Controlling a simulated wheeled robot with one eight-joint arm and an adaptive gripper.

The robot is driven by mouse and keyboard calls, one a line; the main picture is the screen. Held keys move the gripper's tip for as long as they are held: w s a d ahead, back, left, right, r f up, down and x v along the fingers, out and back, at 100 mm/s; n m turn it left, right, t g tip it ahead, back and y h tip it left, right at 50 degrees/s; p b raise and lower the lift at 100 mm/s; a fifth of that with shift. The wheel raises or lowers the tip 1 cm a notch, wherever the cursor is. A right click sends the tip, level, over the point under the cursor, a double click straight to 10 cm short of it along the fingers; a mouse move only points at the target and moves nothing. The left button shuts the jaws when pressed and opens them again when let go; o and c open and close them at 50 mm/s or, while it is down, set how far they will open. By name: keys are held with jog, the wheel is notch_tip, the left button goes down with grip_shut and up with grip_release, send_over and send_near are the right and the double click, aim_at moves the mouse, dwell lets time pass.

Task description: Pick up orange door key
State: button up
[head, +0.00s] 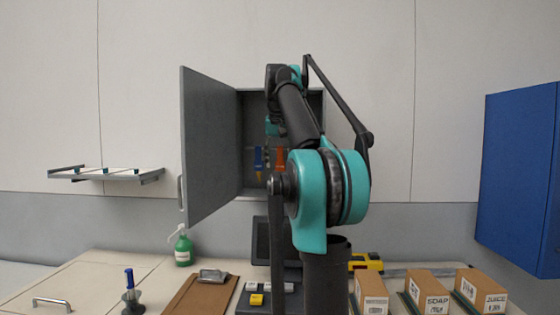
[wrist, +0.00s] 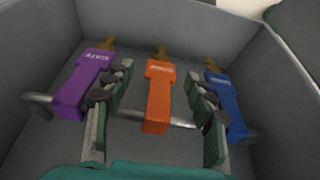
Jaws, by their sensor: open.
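The orange door key (wrist: 158,95) hangs in the grey key cabinet, its tag upright on a metal rail in the wrist view. In the head view part of the orange tag (head: 280,158) shows inside the open cabinet, partly behind my arm. My gripper (wrist: 162,92) is open, with one finger on each side of the orange tag and gaps visible between the fingers and the tag. In the head view my gripper is mostly hidden behind my arm.
A purple key (wrist: 83,85) hangs left of my gripper and a blue key (wrist: 227,105) right, both close to the fingers. The grey cabinet door (head: 208,145) stands open at left. A blue wall cabinet (head: 520,175) is far right. Boxes (head: 428,292) and a green bottle (head: 184,250) stand below.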

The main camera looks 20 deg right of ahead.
jog(key=shift+w+d+f, duration=0.1)
jog(key=shift+w+f, duration=0.05)
jog(key=shift+f, duration=0.45)
jog(key=shift+c, duration=0.5)
jog(key=c, duration=0.9)
jog(key=shift+r, duration=0.15)
